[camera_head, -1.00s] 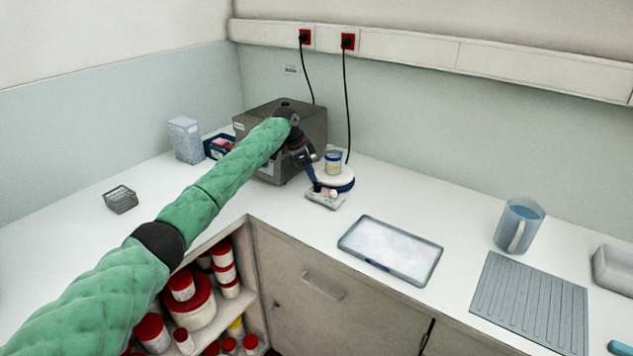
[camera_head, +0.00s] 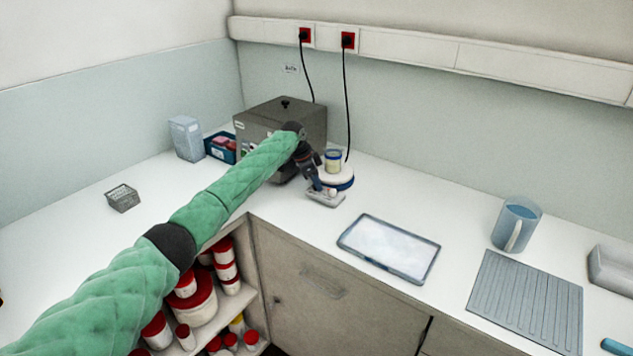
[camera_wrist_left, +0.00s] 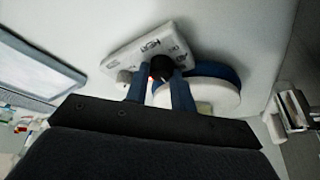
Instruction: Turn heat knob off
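A small hotplate with a white round top and blue rim (camera_head: 340,184) stands before the grey box. Its control panel (camera_head: 327,201) faces the front, and the panel (camera_wrist_left: 130,52) bears printed lettering in the left wrist view. My left gripper (camera_head: 320,186) reaches down to this panel. In the left wrist view its two blue fingers (camera_wrist_left: 160,78) lie on either side of a dark knob (camera_wrist_left: 163,67), with a small red glow beside it. I cannot tell whether they press on it. Another small knob (camera_wrist_left: 124,76) shows left of the fingers. My right gripper is out of view.
A jar (camera_head: 333,160) stands on the hotplate's round top. A grey box (camera_head: 290,118) is behind my arm. A flat tray (camera_head: 432,262), a jug (camera_head: 517,222) and a ribbed mat (camera_head: 525,305) lie to the right. Free counter lies between hotplate and tray.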

